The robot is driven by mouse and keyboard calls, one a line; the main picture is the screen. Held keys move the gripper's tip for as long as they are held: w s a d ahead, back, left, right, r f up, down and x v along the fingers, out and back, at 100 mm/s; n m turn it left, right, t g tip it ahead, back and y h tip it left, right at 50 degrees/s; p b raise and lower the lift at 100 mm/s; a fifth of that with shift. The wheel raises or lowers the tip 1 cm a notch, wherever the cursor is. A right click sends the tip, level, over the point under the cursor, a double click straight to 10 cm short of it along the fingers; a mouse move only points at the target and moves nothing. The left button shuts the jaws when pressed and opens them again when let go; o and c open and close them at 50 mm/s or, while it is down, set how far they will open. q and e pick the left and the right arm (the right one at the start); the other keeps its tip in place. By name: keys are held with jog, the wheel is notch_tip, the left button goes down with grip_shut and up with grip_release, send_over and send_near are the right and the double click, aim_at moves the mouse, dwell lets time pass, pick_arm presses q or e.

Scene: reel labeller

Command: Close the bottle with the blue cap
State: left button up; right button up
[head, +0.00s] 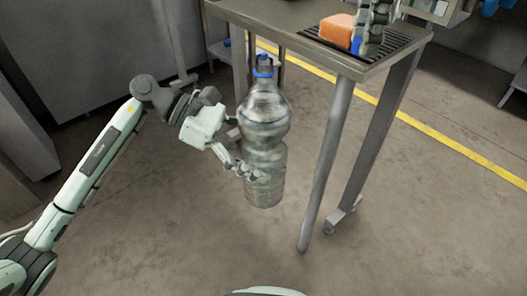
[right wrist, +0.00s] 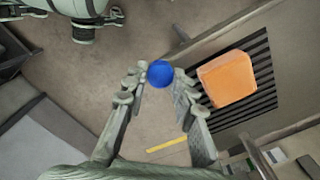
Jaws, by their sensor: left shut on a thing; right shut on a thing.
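A large clear plastic bottle (head: 265,115) is upright in the head view, held off the floor beside the table. Blue shows at its neck and top; the mouth is too small to make out. My left gripper (head: 250,172) is shut on the bottle's lower half from the left. The blue cap (right wrist: 160,73) is between the fingertips of my right gripper (right wrist: 159,82) in the right wrist view. In the head view the cap (head: 357,47) shows low at the fingertips, over the table, right of the bottle and apart from it.
The metal table (head: 290,22) stands behind and right of the bottle, its leg (head: 328,160) close by. An orange block (head: 337,30) lies on the table's black slatted grate (head: 396,42), near the right gripper. The floor in front is clear, with a yellow line (head: 450,143) at right.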

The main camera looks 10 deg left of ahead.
jog(key=s+a+r+n, duration=0.4)
jog(key=s+a+n, duration=0.35)
jog(key=a, duration=0.35)
jog(key=m, duration=0.7)
send_over(265, 61)
jog(key=shift+w+r, duration=0.1)
jog(key=shift+r, duration=0.15)
jog(key=shift+f, duration=2)
jog(key=shift+a+f, duration=0.1)
jog(key=shift+f, duration=0.75)
jog(key=shift+f, duration=0.5)
